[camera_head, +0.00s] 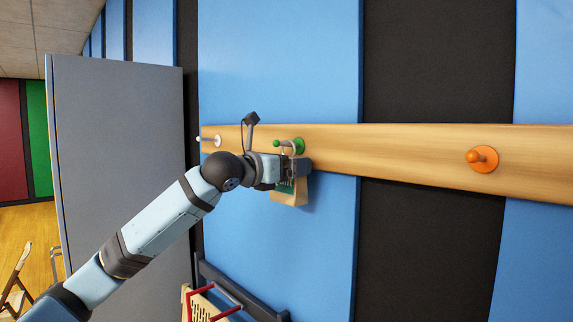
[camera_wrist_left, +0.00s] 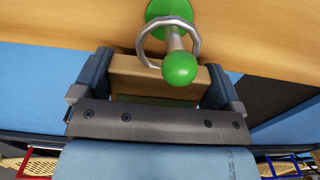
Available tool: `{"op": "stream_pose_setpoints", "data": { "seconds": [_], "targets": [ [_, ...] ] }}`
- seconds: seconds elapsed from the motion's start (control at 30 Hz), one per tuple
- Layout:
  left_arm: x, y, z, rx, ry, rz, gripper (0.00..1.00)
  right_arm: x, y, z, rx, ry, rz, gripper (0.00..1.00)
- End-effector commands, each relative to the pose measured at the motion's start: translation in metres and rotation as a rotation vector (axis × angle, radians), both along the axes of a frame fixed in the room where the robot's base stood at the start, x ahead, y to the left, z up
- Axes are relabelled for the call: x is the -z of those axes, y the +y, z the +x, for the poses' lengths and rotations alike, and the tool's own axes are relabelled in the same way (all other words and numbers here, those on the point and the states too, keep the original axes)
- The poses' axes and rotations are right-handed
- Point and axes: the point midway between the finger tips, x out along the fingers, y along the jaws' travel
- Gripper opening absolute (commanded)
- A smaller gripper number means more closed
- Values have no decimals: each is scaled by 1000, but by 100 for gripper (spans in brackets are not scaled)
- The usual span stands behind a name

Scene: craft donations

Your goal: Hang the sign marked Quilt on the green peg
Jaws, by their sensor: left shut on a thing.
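The green peg (camera_head: 303,144) stands out from the wooden rail, partly behind my left gripper. In the left wrist view its round knob (camera_wrist_left: 180,68) faces the camera. My left gripper (camera_head: 298,167) is shut on a wooden sign (camera_head: 289,197) with a green panel, just below the peg; its lettering cannot be read. In the left wrist view the sign's top edge (camera_wrist_left: 155,83) lies between the fingers (camera_wrist_left: 160,88). The sign's metal ring (camera_wrist_left: 141,45) appears to be around the peg's shaft, with the knob in front of its lower part. My right gripper is out of view.
The wooden rail (camera_head: 400,158) runs across blue and black wall panels. An orange peg (camera_head: 482,158) is to the right and a white peg (camera_head: 213,141) to the left. A grey partition (camera_head: 120,150) stands at left. A red-handled basket (camera_head: 203,305) is below.

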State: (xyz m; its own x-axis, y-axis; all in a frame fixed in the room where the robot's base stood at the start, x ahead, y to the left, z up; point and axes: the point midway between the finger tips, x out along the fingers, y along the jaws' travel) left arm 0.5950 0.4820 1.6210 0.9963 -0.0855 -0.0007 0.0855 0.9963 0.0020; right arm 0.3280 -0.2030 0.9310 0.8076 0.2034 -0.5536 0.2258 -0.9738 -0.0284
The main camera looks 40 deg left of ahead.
Motion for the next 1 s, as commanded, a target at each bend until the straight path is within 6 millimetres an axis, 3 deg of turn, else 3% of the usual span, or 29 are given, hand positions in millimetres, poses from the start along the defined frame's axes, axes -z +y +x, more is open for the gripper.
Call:
{"op": "stream_pose_setpoints", "data": {
  "seconds": [0.33,0.37,0.4,0.73,1.0],
  "targets": [
    [0,0,0,0,-1,0,59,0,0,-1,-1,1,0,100],
    [0,0,0,0,-1,0,93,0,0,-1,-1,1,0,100],
    [0,0,0,0,-1,0,100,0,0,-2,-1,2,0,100],
    [1,1,-5,-1,0,2,100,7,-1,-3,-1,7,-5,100],
    [6,5,-41,-4,1,5,100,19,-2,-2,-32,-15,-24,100]
  ]
}}
